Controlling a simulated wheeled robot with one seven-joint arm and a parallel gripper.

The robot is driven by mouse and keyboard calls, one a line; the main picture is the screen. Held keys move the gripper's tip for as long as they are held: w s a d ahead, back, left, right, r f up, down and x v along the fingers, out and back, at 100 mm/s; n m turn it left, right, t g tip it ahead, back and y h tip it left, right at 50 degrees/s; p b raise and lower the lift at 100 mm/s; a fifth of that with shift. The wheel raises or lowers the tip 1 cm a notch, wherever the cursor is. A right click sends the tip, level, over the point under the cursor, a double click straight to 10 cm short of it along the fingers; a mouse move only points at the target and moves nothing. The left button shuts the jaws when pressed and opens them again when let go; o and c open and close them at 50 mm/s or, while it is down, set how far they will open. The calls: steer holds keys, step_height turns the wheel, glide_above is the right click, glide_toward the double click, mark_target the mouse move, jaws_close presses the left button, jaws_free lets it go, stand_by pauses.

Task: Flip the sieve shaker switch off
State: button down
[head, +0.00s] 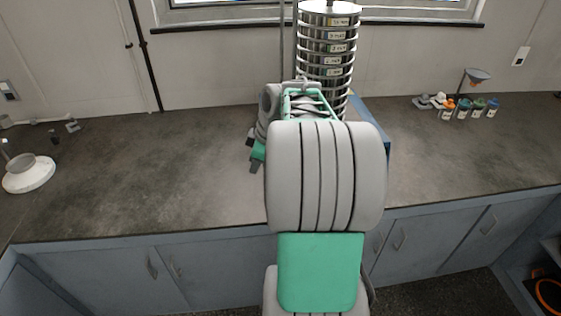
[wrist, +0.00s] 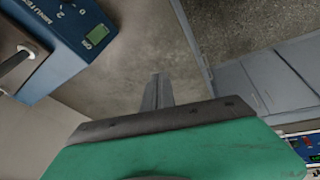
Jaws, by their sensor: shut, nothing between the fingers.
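The sieve shaker (head: 328,48) stands at the back of the counter, a tall stack of steel sieves with labels. Its blue base (head: 372,127) is mostly hidden behind my arm in the head view. In the wrist view the blue base (wrist: 52,50) is at the upper left, with a small green switch (wrist: 97,34) near its right corner. I cannot tell the switch's position. My gripper (wrist: 157,78) is shut and empty, its fingers apart from the base, below and right of the switch in the picture. In the head view my gripper (head: 255,167) shows small, left of my arm.
A white dish-like stand (head: 30,174) is at far left. Small bottles with coloured caps (head: 465,110) and a funnel (head: 477,75) stand at right. Blue cabinets (head: 120,275) are below the counter edge.

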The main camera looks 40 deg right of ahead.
steer(key=s+d+n, duration=0.2)
steer(key=d, duration=1)
steer(key=shift+s+d+f+n+t+p, duration=0.25)
steer(key=shift+s+f+n+t+p, duration=0.05)
steer(key=shift+f+n+t+p, duration=0.1)
steer(key=w+d+p+x, duration=0.1)
steer(key=p+x, duration=0.2)
steer(key=x, duration=1)
steer(key=shift+w+d, duration=0.2)
steer(key=shift+d, duration=0.25)
steer(key=shift+r, duration=0.1)
